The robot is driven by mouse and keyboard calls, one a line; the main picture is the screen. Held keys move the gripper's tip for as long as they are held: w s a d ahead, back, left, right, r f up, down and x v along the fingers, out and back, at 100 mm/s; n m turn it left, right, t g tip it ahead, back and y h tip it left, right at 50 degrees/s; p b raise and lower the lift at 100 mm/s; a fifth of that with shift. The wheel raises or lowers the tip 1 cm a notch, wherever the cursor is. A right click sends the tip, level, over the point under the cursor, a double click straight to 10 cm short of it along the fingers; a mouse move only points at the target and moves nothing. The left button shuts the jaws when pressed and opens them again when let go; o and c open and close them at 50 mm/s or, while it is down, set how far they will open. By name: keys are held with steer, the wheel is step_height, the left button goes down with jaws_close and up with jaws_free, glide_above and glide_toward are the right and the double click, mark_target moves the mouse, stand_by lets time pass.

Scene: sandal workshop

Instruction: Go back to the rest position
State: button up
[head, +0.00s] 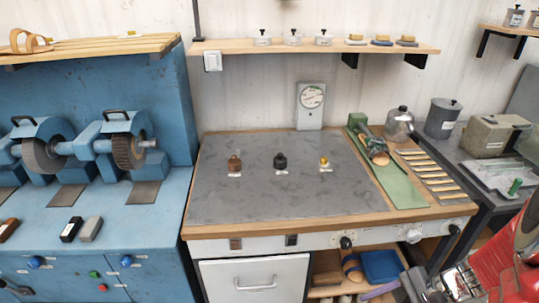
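My red arm (507,258) shows at the lower right edge, folded close in front of the right side of the bench. Grey metal parts (458,284) beside it run down to the bottom edge of the picture. I cannot make out gripper fingers there, nor whether they are open or shut. No held object can be seen.
The bench with a grey top (225,203) stands ahead, carrying three small labelled items. A green board (400,192) lies to their right. A blue grinding machine (175,90) stands left, and a dark side table (487,187) right. A wall shelf (270,46) hangs above.

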steer(key=a+r+n+t+h, duration=0.1)
steer(key=a+r+n+h, duration=0.1)
steer(key=a+r+n, duration=0.2)
steer(key=a+r+n+t+h, duration=0.1)
steer(key=a+r+n+h, duration=0.2)
steer(key=r+n, duration=0.3)
steer(key=a+r+n+t+h, duration=0.2)
steer(key=a+r+n, duration=0.3)
steer(key=r, duration=0.6)
steer(key=shift+s+a+r+h, duration=0.15)
steer(key=shift+a+r+h, duration=0.2)
steer(key=shift+a, duration=0.2)
steer(key=shift+f, duration=0.1)
stand_by(0.3)
